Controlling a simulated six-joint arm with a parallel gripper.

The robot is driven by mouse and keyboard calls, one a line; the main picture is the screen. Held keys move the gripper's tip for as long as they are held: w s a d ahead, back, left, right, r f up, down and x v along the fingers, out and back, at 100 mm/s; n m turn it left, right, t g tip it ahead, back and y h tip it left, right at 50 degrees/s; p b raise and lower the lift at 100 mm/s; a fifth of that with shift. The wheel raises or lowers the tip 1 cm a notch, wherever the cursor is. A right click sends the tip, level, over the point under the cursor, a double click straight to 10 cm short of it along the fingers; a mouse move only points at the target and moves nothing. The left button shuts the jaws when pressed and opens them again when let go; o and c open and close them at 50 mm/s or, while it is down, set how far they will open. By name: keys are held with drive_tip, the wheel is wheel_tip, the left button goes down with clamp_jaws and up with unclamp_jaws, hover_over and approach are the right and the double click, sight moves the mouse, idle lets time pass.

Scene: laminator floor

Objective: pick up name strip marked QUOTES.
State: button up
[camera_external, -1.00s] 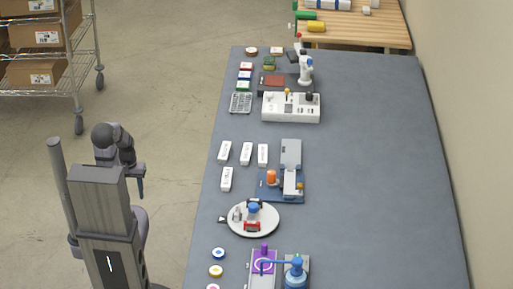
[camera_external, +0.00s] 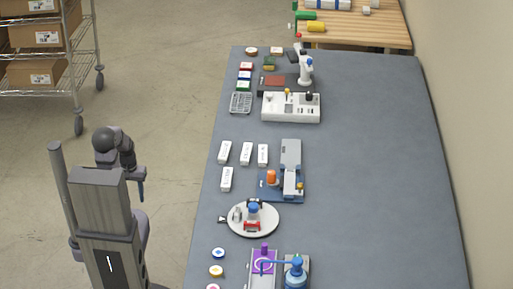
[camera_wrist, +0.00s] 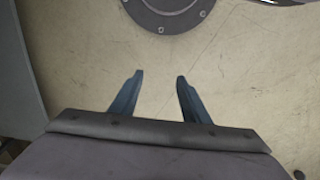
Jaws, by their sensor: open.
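Several white name strips lie on the grey table, left of the blue-based laminator (camera_external: 291,155). Three stand in a row: a left strip (camera_external: 225,152), a middle strip (camera_external: 246,153) and a right strip (camera_external: 263,155). Another strip (camera_external: 227,179) lies below the left one. Their lettering is too small to read, so I cannot tell which is marked QUOTES. My gripper (camera_wrist: 160,75) is open and empty over the floor in the wrist view. In the external view my gripper (camera_external: 141,190) hangs left of the table, apart from the strips.
A round white turntable (camera_external: 268,222) with small items stands below the strips. Coloured rolls (camera_external: 218,253) and a blue pump device (camera_external: 295,270) are nearer the front. A white control box (camera_external: 291,107) stands farther back. The table's right side is clear.

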idle(0.4)
drive_tip(key=o, duration=1.5)
drive_tip(key=shift+r, duration=0.15)
